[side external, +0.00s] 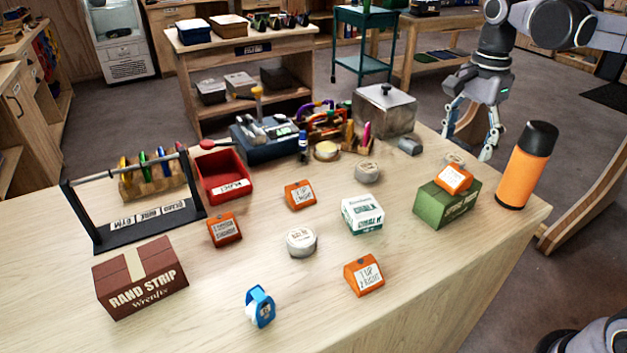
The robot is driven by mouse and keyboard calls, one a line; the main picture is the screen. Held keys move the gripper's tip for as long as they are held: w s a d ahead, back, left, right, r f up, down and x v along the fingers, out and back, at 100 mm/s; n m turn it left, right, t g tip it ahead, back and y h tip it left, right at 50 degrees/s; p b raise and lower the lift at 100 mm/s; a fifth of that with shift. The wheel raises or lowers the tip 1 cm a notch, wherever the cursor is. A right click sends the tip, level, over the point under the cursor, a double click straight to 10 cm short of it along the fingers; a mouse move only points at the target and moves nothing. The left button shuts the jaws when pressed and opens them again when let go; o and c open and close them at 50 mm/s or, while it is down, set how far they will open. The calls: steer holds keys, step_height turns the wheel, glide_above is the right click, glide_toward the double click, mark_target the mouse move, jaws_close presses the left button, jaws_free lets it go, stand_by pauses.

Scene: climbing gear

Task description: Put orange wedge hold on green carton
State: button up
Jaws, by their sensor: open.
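The green carton (435,211) stands at the right of the wooden table. One orange wedge hold (453,179) with a white label rests on top of it. Three more orange wedge holds lie on the table: one (300,195) near the middle, one (225,230) further left, and one (364,275) near the front edge. My gripper (467,148) is open with its fingers pointing down, above and behind the carton near the table's far right edge. It appears apart from the hold on the carton, with nothing seen between its fingers.
An orange bottle (526,168) with a black cap stands right of the carton. A white-and-green box (362,215), round grey holds (301,242), a red tray (222,182), a brown box (140,278) and a metal box (384,112) stand around.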

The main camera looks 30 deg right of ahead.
step_height(320, 180, up, 4)
steer(key=n+t, duration=0.4)
steer(key=n, duration=0.5)
glide_toward(457, 172)
steer(key=a+f, duration=0.3)
steer(key=s+a+f+n+t, duration=0.1)
steer(key=f+n, duration=0.1)
steer(key=n, duration=0.1)
steer(key=s+f+n+t, duration=0.1)
steer(key=s+f+n, duration=0.1)
steer(key=f+n, duration=0.1)
steer(key=s+a+f+n+t, duration=0.1)
steer(key=f+n, duration=0.1)
steer(key=n, duration=0.1)
steer(key=shift+s+a+f, duration=0.15)
steer(key=shift+a+f, duration=0.2)
